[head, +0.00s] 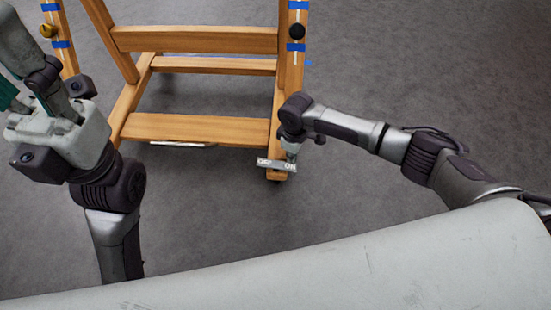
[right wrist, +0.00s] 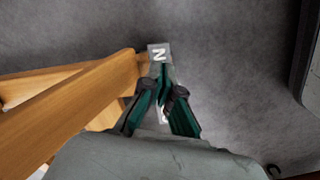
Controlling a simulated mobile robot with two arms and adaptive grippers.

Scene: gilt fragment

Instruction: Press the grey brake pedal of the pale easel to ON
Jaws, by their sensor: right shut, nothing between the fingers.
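The pale wooden easel (head: 200,128) stands on the floor ahead of me. Its grey brake pedal (head: 263,162) sits low at the foot of the right leg, with OFF at the left and ON at the right. My right gripper (head: 291,153) points down at the ON end. In the right wrist view, the fingers (right wrist: 160,72) are shut and empty, with the pedal's N (right wrist: 159,54) just beyond the tips. They partly cover the pedal, and I cannot tell whether they touch it. My left gripper (head: 25,85) is raised at the upper left, its fingertips unclear.
A black knob (head: 296,31) and blue tape (head: 296,47) are on the easel's right upright. A yellow knob (head: 48,30) is on the left one. A thin pale bar (head: 182,144) shows below the lower rail.

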